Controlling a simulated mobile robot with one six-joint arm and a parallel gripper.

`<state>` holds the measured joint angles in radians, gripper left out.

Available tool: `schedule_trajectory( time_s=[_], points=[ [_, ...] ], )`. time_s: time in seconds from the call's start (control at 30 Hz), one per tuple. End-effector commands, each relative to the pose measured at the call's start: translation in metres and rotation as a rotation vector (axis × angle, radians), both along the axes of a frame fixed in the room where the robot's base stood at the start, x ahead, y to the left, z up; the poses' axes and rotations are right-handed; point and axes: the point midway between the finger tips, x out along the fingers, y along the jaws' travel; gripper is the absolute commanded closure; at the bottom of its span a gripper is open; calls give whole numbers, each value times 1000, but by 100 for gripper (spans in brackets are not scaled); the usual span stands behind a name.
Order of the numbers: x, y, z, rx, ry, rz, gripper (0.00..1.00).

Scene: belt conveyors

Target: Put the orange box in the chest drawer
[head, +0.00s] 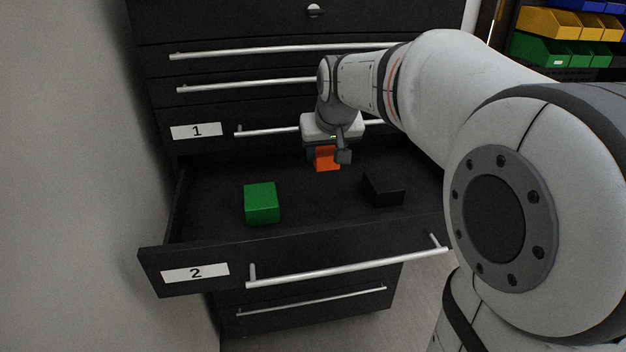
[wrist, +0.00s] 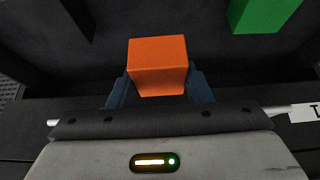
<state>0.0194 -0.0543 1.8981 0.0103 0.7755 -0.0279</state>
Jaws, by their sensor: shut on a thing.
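The orange box (head: 327,158) is in my gripper (head: 326,155), over the back part of the open drawer (head: 195,272) labelled 2. In the wrist view, the orange box (wrist: 157,66) sits between the two blue-grey fingers of my gripper (wrist: 158,85), which are shut on it. I cannot tell for certain whether the box touches the drawer floor. My gripper points down into the drawer, just in front of the front of drawer 1. The finger sides are partly hidden behind the wrist in the head view.
A green box (head: 262,203) stands in the drawer at the front left. A black box (head: 384,187) lies in it to the right. Closed drawer fronts with silver handles rise behind. A grey wall (head: 70,180) is at left; yellow and green bins (head: 562,35) stand at top right.

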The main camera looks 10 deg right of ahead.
Motion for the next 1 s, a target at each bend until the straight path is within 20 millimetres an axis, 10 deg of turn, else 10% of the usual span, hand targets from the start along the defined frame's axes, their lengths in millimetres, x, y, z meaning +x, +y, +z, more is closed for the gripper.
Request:
schedule_trajectory(
  time_s=[0.7, 1.0],
  points=[
    [0, 4, -97, 0, 4, 8, 78],
    [0, 4, -100, 0, 1, 8, 78]
  ],
)
